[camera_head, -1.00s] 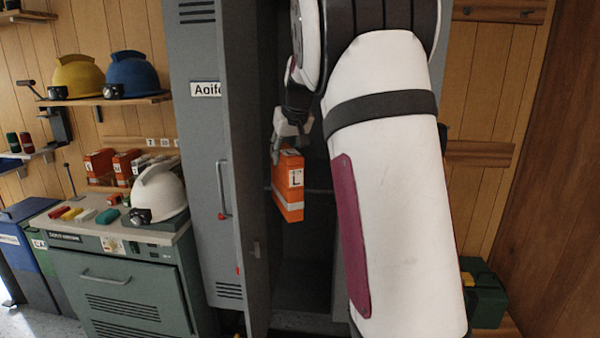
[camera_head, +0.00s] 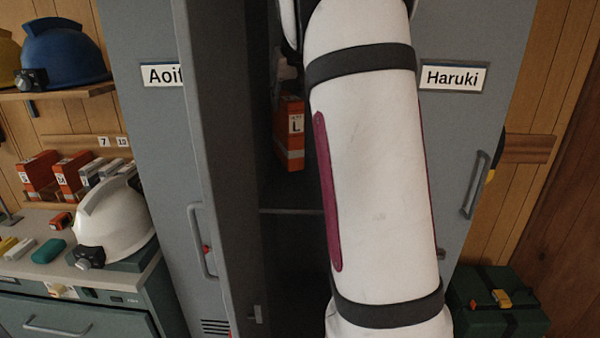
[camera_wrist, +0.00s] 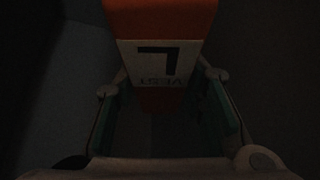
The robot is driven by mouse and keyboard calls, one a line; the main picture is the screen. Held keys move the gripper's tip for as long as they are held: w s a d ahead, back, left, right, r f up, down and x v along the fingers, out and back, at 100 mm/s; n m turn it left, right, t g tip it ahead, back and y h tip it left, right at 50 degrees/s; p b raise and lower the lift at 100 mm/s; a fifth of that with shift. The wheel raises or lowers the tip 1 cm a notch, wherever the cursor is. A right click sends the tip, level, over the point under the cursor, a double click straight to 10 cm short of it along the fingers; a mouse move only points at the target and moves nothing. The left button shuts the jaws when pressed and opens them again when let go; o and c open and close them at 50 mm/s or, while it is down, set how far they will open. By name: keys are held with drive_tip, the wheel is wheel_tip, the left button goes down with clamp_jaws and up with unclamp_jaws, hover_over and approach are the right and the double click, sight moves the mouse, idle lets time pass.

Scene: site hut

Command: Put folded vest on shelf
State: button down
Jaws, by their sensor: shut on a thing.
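The folded vest (camera_head: 289,150) is an orange packet with a white label marked L. My gripper (camera_head: 287,84) is shut on its upper part and holds it upright inside the open locker. The gripper is dim and partly hidden by my arm. In the wrist view the vest (camera_wrist: 160,22) sits between the two fingers (camera_wrist: 163,82), with its label upside down. A thin shelf edge (camera_head: 290,211) crosses the dark locker interior below the vest, with a gap between them. My arm hides the right part of the interior.
The open locker door (camera_head: 222,150) stands close left of the vest. Closed lockers labelled Aoife (camera_head: 163,75) and Haruki (camera_head: 453,77) flank the opening. A white helmet (camera_head: 115,220) sits on the left cabinet. A green case (camera_head: 497,310) lies low at right.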

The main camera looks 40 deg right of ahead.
sight(287, 129)
wheel_tip(287, 129, down, 10)
drive_tip(key=shift+r+p, duration=0.15)
drive_tip(key=shift+p, duration=0.4)
drive_tip(key=c, duration=1)
unclamp_jaws()
drive_tip(key=shift+c, duration=0.2)
drive_tip(key=shift+s+r, duration=0.1)
drive_tip(key=shift+r, duration=0.2)
drive_tip(key=v, duration=1.1)
drive_tip(key=shift+s+a+r+b, duration=0.1)
drive_tip(key=shift+a+r+b, duration=0.05)
drive_tip(key=shift+b, duration=0.2)
